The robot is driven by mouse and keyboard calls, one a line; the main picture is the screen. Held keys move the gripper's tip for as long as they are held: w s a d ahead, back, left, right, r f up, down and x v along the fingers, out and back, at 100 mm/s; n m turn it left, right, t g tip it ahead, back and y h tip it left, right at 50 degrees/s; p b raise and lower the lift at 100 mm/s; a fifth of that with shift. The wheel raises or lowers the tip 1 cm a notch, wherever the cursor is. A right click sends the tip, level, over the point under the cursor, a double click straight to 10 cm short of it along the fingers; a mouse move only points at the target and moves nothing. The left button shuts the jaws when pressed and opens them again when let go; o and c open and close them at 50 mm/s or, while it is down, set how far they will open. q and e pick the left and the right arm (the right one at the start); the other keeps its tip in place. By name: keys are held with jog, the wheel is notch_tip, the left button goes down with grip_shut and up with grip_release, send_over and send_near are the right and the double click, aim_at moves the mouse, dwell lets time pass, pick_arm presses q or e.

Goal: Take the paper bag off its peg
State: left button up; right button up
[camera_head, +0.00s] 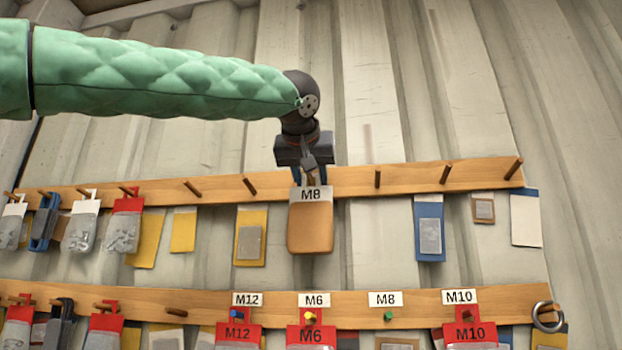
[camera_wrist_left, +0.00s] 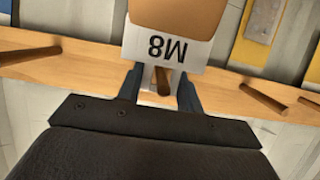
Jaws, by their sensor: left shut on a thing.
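The paper bag (camera_head: 310,232) is brown with a white header marked M8. It hangs at the upper wooden rail, in the middle of the head view. My left gripper (camera_head: 310,179) comes down from above and is shut on the top of the bag's header. In the left wrist view the bag (camera_wrist_left: 178,17) is upside down at the top, and the gripper's two blue fingers (camera_wrist_left: 160,88) sit at the header's edge. A wooden peg (camera_wrist_left: 162,80) shows between the fingers, close to the header. I cannot tell whether the header is still around the peg. My right gripper is not in view.
Bare pegs (camera_head: 377,179) stick out of the upper rail (camera_head: 410,180) on both sides. Clear bags (camera_head: 82,228) and a red-topped bag (camera_head: 124,222) hang at the left. The lower rail (camera_head: 210,301) carries red M12, M6 and M10 packs and a metal ring (camera_head: 547,317).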

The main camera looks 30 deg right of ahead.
pick_arm(q)
jog(key=shift+r, duration=0.25)
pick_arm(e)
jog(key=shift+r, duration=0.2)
pick_arm(q)
jog(key=shift+s, duration=0.1)
jog(key=shift+s+a+b, duration=0.35)
jog(key=shift+s+a, duration=0.35)
jog(key=shift+f+b+v, duration=0.2)
jog(key=shift+b+v, duration=0.2)
jog(key=shift+v, duration=0.8)
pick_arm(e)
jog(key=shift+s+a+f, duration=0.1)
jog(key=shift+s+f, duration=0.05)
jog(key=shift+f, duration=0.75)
pick_arm(q)
jog(key=shift+s, duration=0.1)
